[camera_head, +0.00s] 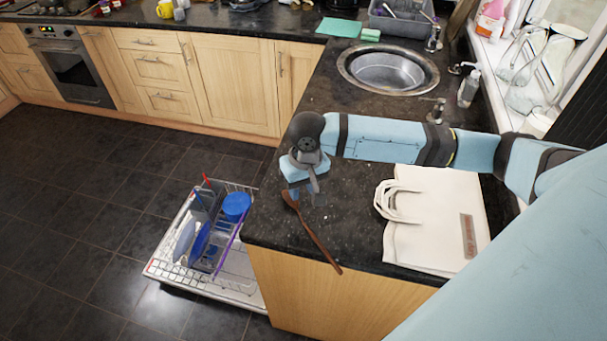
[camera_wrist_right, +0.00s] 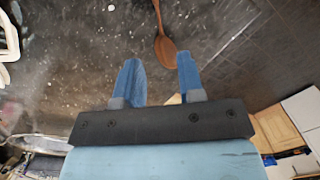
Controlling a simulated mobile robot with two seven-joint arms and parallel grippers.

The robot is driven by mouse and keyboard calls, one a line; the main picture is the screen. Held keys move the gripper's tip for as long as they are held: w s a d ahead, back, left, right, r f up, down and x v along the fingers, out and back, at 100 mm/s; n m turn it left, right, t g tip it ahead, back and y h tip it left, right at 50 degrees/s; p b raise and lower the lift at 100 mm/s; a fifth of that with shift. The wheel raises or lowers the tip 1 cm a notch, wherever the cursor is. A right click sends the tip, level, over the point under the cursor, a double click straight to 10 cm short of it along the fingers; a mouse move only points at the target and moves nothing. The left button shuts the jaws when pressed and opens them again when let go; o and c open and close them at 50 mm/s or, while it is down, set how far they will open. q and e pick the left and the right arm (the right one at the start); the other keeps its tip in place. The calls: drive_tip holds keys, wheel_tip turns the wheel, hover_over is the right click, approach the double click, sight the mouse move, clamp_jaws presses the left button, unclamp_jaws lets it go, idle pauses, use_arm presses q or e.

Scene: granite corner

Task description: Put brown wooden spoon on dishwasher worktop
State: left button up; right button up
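The brown wooden spoon (camera_head: 315,235) lies on the dark granite worktop (camera_head: 345,225), its bowl toward my right gripper and its handle end at the front edge. My right gripper (camera_head: 305,193) is above the worktop by the spoon's bowl. In the right wrist view the two blue fingers (camera_wrist_right: 158,58) are apart, with nothing held between them. The spoon's bowl (camera_wrist_right: 166,50) shows just past the fingertips, nearer the right finger; its handle runs out of the top of the picture. My left gripper is not in view.
A pulled-out dishwasher rack (camera_head: 240,283) with blue dishes is at the left of the worktop's end. A cream bag (camera_head: 440,215) lies right of the spoon. A round sink (camera_head: 388,68) and soap bottle (camera_head: 468,88) are behind. Worktop between spoon and bag is clear.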

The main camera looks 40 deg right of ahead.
sight(300, 214)
drive_tip(key=f, duration=0.9)
drive_tip(key=shift+a, duration=0.35)
clamp_jaws()
